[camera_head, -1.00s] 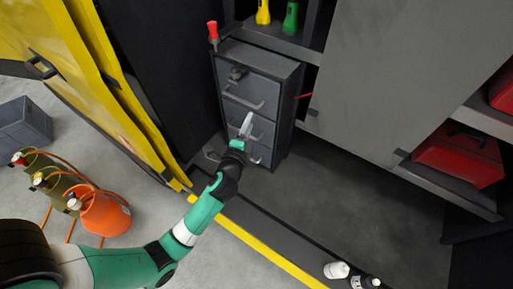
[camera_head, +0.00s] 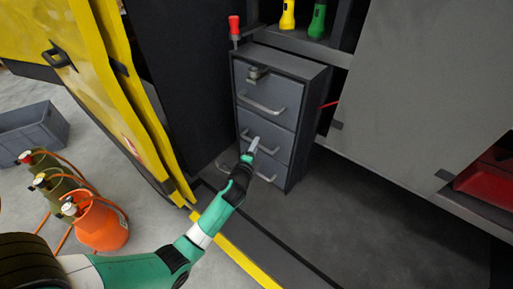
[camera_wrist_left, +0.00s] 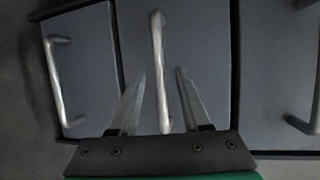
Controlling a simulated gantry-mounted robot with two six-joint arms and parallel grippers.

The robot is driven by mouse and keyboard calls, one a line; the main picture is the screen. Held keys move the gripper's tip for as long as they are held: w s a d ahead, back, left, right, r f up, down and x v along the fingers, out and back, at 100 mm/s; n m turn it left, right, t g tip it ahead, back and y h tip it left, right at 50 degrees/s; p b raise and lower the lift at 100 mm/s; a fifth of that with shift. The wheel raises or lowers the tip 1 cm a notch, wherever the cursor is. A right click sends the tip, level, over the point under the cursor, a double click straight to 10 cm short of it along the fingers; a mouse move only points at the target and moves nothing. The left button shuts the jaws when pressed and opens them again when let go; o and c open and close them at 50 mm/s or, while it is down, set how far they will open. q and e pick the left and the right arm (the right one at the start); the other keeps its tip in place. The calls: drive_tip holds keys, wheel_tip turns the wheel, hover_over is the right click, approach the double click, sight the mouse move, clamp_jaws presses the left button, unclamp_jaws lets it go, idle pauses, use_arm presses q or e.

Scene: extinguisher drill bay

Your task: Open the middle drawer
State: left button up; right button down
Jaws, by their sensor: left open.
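A dark grey cabinet (camera_head: 318,83) holds three stacked drawers, all looking flush with its front. The middle drawer (camera_head: 284,139) has a silver bar handle (camera_head: 268,147). My left gripper (camera_head: 255,145) is at this handle, its fingers hiding part of it. In the left wrist view my left gripper (camera_wrist_left: 160,73) is open, and the middle handle (camera_wrist_left: 157,45) runs between its two fingers. The fingers look apart from the bar; the exact depth is hard to tell. My right gripper is not in view.
The top drawer (camera_head: 285,90) has its own handle and a small latch (camera_head: 257,73). The bottom drawer handle (camera_head: 265,178) lies just below my gripper. A yellow door (camera_head: 95,70) stands left. Orange and olive cylinders (camera_head: 103,228) stand on the floor.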

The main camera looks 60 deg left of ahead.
use_arm(q)
drive_tip(key=shift+x, duration=1.1)
clamp_jaws()
idle(0.6)
